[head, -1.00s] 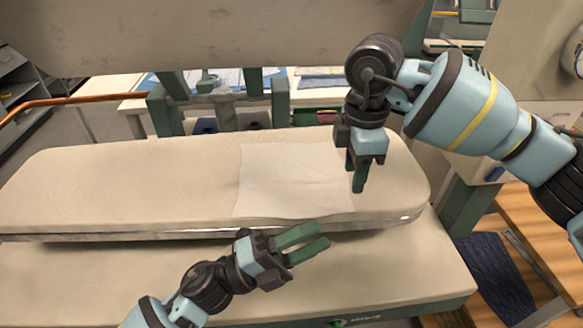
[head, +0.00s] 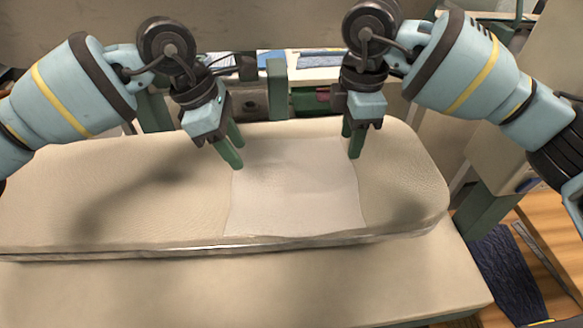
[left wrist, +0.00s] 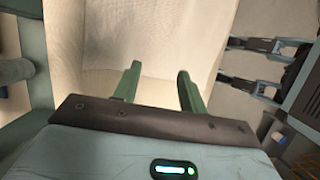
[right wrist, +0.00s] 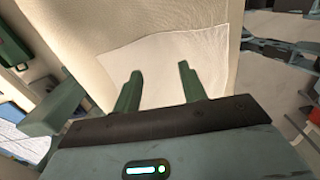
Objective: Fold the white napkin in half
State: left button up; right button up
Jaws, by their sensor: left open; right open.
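The white napkin (head: 295,195) lies flat and unfolded on the padded beige board, its near edge by the board's front edge. My left gripper (head: 236,155) is open and empty, pointing down at the napkin's far left corner. My right gripper (head: 353,145) is open and empty at the napkin's far right corner. Whether the fingertips touch the cloth I cannot tell. In the right wrist view the napkin (right wrist: 160,65) spreads out beyond the open fingers (right wrist: 157,85). In the left wrist view the open fingers (left wrist: 157,85) are over pale cloth, and the napkin's outline is hard to make out.
The padded board (head: 100,200) has bare room left of the napkin and a narrower strip at right. A lower beige surface (head: 240,285) runs in front. Green posts (head: 277,90) and a table with papers stand behind. A dark blue cloth (head: 505,265) is at lower right.

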aim_at(240, 182)
pick_arm(q)
jog(key=shift+y, duration=0.3)
jog(key=shift+w+a+f, duration=0.1)
jog(key=shift+a+f, duration=0.1)
jog(key=shift+f, duration=1)
jog(key=shift+w+a+f, duration=0.1)
jog(key=shift+a+f, duration=0.05)
jog(key=shift+f, duration=1.05)
jog(key=shift+w+a+f, duration=0.1)
jog(key=shift+a+f, duration=0.1)
jog(key=shift+f, duration=1)
pick_arm(e)
jog(key=shift+f, duration=4)
pick_arm(q)
jog(key=shift+f, duration=0.35)
pick_arm(e)
jog(key=shift+f, duration=0.3)
pick_arm(q)
jog(key=shift+r, duration=0.15)
jog(key=shift+c, duration=0.4)
pick_arm(e)
jog(key=shift+r, duration=0.1)
jog(key=shift+c, duration=0.4)
pick_arm(q)
grip_shut()
pick_arm(e)
jog(key=shift+s, duration=0.1)
grip_shut()
pick_arm(q)
jog(key=shift+s, duration=0.1)
